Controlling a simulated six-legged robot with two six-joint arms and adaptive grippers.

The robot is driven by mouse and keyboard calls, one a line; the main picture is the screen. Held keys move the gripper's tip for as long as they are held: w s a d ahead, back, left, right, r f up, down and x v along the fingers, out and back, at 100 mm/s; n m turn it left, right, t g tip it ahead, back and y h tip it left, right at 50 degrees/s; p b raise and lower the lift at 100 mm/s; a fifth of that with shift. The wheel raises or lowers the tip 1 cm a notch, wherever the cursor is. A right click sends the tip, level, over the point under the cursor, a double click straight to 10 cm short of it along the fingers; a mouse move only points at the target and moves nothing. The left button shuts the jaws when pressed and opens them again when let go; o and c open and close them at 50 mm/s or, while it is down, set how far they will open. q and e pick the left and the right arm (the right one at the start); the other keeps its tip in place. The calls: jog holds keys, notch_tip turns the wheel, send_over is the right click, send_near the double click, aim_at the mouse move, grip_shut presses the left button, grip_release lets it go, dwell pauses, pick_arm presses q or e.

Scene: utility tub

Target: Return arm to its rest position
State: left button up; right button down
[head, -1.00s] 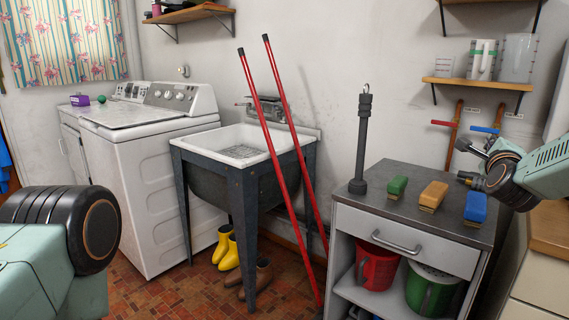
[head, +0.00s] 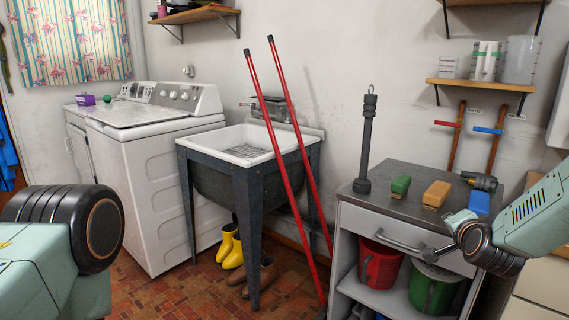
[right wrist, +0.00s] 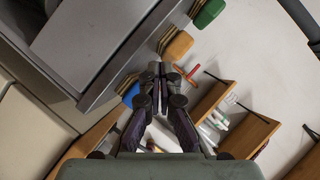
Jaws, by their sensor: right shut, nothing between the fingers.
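My right gripper (right wrist: 157,72) is shut and empty in the right wrist view, its dark fingers together. The blue brush (right wrist: 130,92) shows beside the fingers, with the orange brush (right wrist: 178,45) farther off. In the head view my right arm (head: 540,215) comes in from the right, its dark joint in front of the cart's right side.
The grey cart (head: 400,178) carries a green brush (head: 401,186), an orange brush (head: 437,194) and a dark fitting (head: 481,181). Two red poles (head: 290,170) lean by the utility tub (head: 250,195). A beige cabinet (right wrist: 30,130) stands close on the right. Open floor lies in front.

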jog(key=s+a+f+n+g+y, duration=0.25)
jog(key=s+a+f+n, duration=0.2)
jog(key=s+f, duration=0.5)
jog(key=s+a+f+n+g+y, duration=0.1)
jog(key=s+a+f+n+g, duration=0.4)
jog(key=s+f, duration=0.4)
jog(key=s+a+f+n+g, duration=0.1)
jog(key=s+a+f+g, duration=0.1)
jog(key=s, duration=0.7)
jog(key=s+a+f+n+g, duration=0.1)
jog(key=s+f, duration=0.4)
jog(key=s, duration=0.5)
jog(key=s+a+f+n+g, duration=0.2)
jog(key=s+a+f+g, duration=0.1)
jog(key=s, duration=0.7)
jog(key=shift+a+f, duration=0.3)
jog(key=shift+f, duration=0.2)
jog(key=shift+w, duration=0.1)
